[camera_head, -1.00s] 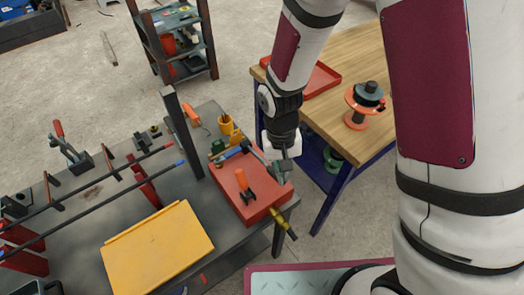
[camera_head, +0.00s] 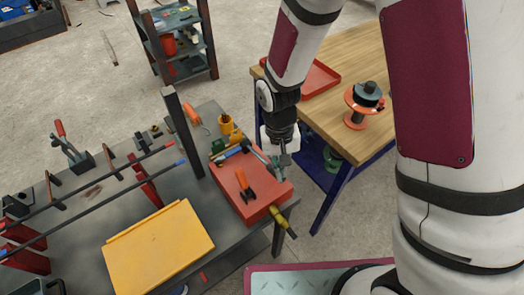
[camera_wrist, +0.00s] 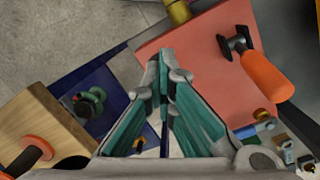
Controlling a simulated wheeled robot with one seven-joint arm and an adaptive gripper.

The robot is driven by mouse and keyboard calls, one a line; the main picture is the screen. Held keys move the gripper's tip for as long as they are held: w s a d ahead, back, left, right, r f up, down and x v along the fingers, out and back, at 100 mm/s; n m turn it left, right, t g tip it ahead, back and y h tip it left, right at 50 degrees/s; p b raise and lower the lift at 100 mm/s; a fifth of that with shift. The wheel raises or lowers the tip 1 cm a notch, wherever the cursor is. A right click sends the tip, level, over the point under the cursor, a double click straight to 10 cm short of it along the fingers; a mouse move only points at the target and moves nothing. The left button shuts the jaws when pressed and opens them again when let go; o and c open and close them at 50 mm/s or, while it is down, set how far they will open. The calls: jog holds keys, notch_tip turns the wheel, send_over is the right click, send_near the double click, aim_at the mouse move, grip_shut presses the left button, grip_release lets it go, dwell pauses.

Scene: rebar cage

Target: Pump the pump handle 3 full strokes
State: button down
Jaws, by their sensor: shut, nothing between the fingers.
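A red box-shaped unit (camera_head: 262,203) sits at the right corner of the grey workbench, and it also shows in the wrist view (camera_wrist: 200,58). An orange grip with a dark bracket (camera_head: 245,187) lies over its top; the grip fills the upper right of the wrist view (camera_wrist: 267,76). I cannot tell for sure whether this is the pump handle. My gripper (camera_head: 284,166) is above the unit's back right edge, apart from the orange grip. In the wrist view its fingers (camera_wrist: 165,58) come together at the tips with nothing between them.
A blue and grey tool (camera_head: 230,154) lies along the unit's back edge. A yellow cup (camera_head: 226,126) stands behind it. A brass-coloured fitting (camera_head: 280,219) sticks out at the front right. A wooden table (camera_head: 335,105) with a spool (camera_head: 364,100) stands to the right.

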jog(key=shift+w+a+r+p, duration=0.25)
jog(key=shift+w+r, duration=0.1)
jog(key=shift+r, duration=0.8)
jog(key=shift+w+a+r+p, duration=0.2)
jog(key=shift+w+r+p, duration=0.1)
jog(key=shift+r, duration=0.8)
jog(key=shift+w+a+r+p, duration=0.25)
jog(key=shift+w+r, duration=0.1)
jog(key=shift+r, duration=0.8)
jog(key=shift+s+f, duration=0.1)
jog(key=shift+f, duration=0.05)
jog(key=shift+s+d+f, duration=0.2)
jog(key=shift+f, duration=0.3)
jog(key=shift+s+d+f, duration=0.2)
jog(key=shift+s+f, duration=0.05)
jog(key=shift+f, duration=0.4)
jog(key=shift+s+d+f, duration=0.15)
jog(key=shift+s+f, duration=0.1)
jog(key=shift+f, duration=0.45)
